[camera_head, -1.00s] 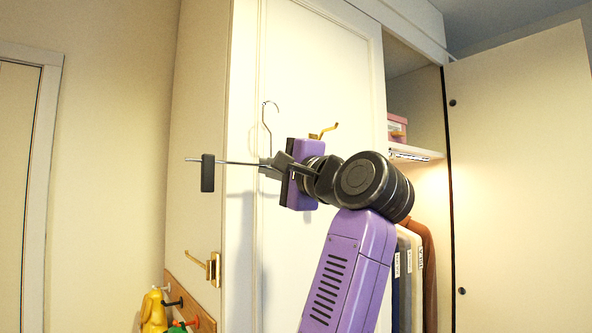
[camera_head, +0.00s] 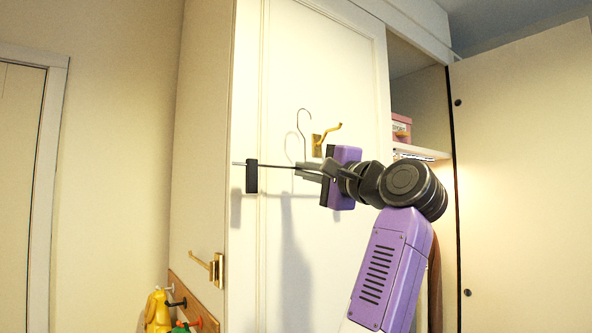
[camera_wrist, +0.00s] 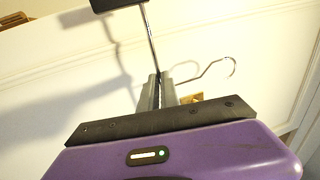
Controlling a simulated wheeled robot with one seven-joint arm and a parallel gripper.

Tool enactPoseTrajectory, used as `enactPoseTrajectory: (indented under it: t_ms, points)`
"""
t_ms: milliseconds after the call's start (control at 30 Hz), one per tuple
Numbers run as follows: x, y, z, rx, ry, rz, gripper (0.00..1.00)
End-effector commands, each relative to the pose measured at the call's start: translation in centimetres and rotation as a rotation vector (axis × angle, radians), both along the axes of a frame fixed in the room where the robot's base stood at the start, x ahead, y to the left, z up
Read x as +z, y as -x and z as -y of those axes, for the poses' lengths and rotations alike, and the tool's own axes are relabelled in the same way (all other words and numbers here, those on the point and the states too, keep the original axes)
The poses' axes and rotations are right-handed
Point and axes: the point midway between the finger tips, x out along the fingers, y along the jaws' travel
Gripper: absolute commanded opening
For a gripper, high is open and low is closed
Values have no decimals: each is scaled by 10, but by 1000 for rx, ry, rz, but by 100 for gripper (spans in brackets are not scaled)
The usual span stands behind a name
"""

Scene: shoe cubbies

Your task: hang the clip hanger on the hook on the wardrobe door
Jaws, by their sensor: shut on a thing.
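The clip hanger is a thin metal bar with a black clip (camera_head: 251,176) at its left end and a wire hook (camera_head: 304,122) standing up from its middle. My gripper (camera_head: 318,168) is shut on the bar near the middle and holds it about level in front of the wardrobe door (camera_head: 280,60). The brass door hook (camera_head: 327,134) is just right of the hanger's wire hook, at nearly the same height. In the wrist view the jaws (camera_wrist: 160,90) grip the bar, and the wire hook (camera_wrist: 215,65) points right. The hanger's far end is hidden behind my gripper.
A second brass hook (camera_head: 213,266) is on the wardrobe's side, above a peg rail (camera_head: 195,295) with yellow and green items. An open door panel (camera_head: 520,180) stands at right. A pink box (camera_head: 401,128) sits on a shelf. Space left of the hanger is clear.

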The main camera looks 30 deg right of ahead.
Motion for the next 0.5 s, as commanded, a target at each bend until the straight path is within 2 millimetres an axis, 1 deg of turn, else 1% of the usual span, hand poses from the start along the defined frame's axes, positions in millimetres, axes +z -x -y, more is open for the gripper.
enactPoseTrajectory:
  t_ms: [33,500]
  points:
    - [1,0,6,-2,-1,0,0]
    - [1,-1,48,-2,0,0,0]
